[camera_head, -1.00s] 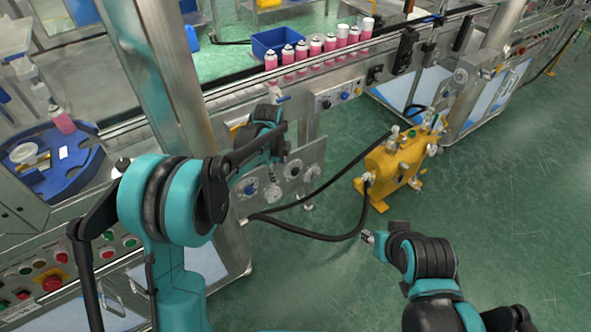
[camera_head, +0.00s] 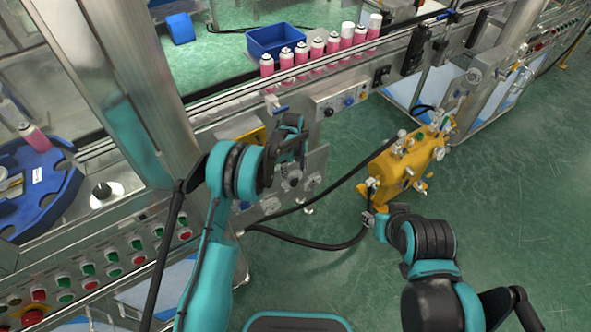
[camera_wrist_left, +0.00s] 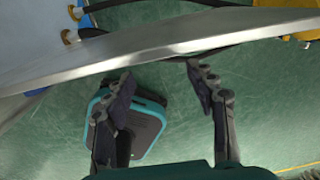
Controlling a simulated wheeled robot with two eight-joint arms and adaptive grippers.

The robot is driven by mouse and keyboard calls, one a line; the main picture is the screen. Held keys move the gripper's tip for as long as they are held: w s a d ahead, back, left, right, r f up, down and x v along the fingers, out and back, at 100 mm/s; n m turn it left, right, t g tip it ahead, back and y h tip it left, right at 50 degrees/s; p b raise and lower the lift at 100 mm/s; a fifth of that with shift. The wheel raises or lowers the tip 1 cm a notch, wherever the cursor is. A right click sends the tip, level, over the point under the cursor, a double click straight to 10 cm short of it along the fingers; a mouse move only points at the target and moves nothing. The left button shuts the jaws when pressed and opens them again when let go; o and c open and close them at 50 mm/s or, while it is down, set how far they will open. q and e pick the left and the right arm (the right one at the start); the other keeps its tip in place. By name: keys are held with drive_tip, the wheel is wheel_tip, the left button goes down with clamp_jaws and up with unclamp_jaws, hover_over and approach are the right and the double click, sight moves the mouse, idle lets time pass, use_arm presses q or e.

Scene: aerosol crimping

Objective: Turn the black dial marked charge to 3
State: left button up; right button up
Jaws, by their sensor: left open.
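A grey metal panel (camera_head: 318,160) with several round dials stands below the conveyor in the head view. One dark dial (camera_head: 292,181) shows just below my left gripper; its markings are too small to read, so I cannot tell which dial is marked charge. My left gripper (camera_head: 291,133) is at the panel's upper edge and partly covers it. In the left wrist view its two fingers (camera_wrist_left: 160,78) are apart and empty, close to the panel's edge (camera_wrist_left: 150,42); the dial faces do not show there. My right gripper (camera_head: 370,218) is beside the yellow machine, its fingers too small to judge.
A yellow machine (camera_head: 405,168) stands on the green floor right of the panel, with black hoses (camera_head: 310,236) running to it. Above are a small control box (camera_head: 338,103) with knobs, pink cans (camera_head: 317,50) and a blue bin (camera_head: 273,40). Button rows (camera_head: 112,256) lie at left.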

sight(295, 181)
use_arm(q)
drive_tip(key=shift+w+f, duration=0.2)
drive_tip(key=shift+w, duration=0.05)
drive_tip(key=shift+w+f, duration=0.1)
drive_tip(key=shift+f, duration=0.25)
wheel_tip(295, 181, down, 7)
drive_tip(key=b, duration=0.3)
drive_tip(key=shift+d+r, duration=0.1)
drive_tip(key=shift+r, duration=0.1)
use_arm(e)
drive_tip(key=f, duration=0.3)
drive_tip(key=shift+w+f, duration=0.1)
drive_tip(key=shift+w, duration=0.15)
use_arm(q)
drive_tip(key=shift+c, duration=0.4)
drive_tip(key=c, duration=1.1)
